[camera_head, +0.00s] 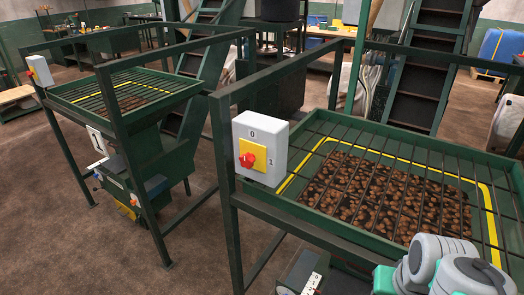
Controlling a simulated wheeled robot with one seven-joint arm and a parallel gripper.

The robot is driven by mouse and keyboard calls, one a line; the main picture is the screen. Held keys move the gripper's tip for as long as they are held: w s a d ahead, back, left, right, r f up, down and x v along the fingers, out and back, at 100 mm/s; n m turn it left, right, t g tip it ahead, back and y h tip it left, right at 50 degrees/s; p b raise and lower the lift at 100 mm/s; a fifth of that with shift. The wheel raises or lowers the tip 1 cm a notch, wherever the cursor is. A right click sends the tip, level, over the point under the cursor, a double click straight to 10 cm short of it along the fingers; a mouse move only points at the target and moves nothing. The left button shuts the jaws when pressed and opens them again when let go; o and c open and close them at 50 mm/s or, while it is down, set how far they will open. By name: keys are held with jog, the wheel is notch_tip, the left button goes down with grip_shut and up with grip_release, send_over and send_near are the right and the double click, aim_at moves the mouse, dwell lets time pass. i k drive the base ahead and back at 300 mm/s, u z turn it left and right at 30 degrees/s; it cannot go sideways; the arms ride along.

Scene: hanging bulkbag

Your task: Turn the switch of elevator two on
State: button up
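A light grey switch box (260,146) is mounted on the dark green frame of the nearer hopper. It has a yellow plate (260,154) with a red knob (247,160), a "0" above the plate and a "1" to its right. Which mark the knob points to is too small to tell. A second, smaller switch box (39,70) with a red part sits on the farther hopper at the left. A sign with "1" hangs under that farther hopper. My grey and teal arm shows at the bottom right, well apart from the near box. My gripper is out of view.
The nearer hopper (366,235) has a bar grid over brown lumps and a yellow line inside its rim. Its green posts and rails (229,200) border the switch box. Brown floor (190,240) lies open between the two hoppers. Steep stairs (420,70) stand behind.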

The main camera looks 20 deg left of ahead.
aim_at(247, 159)
jog(key=u, duration=1.45)
jog(key=k, duration=0.5)
jog(key=u, duration=1.45)
jog(key=i, duration=0.8)
jog(key=z, duration=0.1)
